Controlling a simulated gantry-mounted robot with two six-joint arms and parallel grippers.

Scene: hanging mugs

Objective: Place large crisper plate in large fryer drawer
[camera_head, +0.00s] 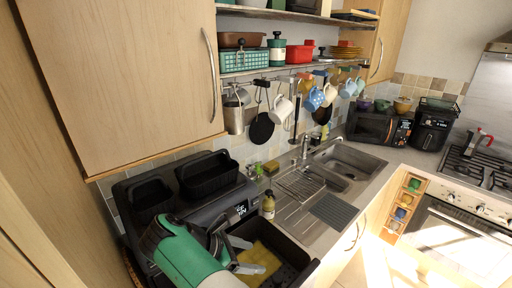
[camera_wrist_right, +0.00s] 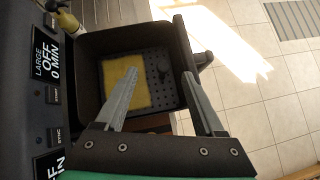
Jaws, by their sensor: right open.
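The large fryer drawer (camera_wrist_right: 107,45) is a dark, deep, open bin, pulled out from the fryer front. In the head view its rim (camera_head: 300,257) shows at the bottom. The large crisper plate (camera_wrist_right: 163,66) is a dark perforated plate with a small knob, inside the drawer. I cannot tell whether it lies fully flat. A yellow square thing (camera_wrist_right: 125,82), like a sponge or slice, lies over part of it. My right gripper (camera_wrist_right: 160,75) is open and empty, its fingers over the drawer; it also shows in the head view (camera_head: 252,255). My left gripper is not in view.
The black fryer (camera_head: 225,205) with a lit display stands behind the drawer, with two black bins (camera_head: 207,173) on top. A yellowish bottle (camera_head: 268,204) stands close to the drawer, beside the sink (camera_head: 345,163). Mugs hang above. Open floor lies beyond the drawer.

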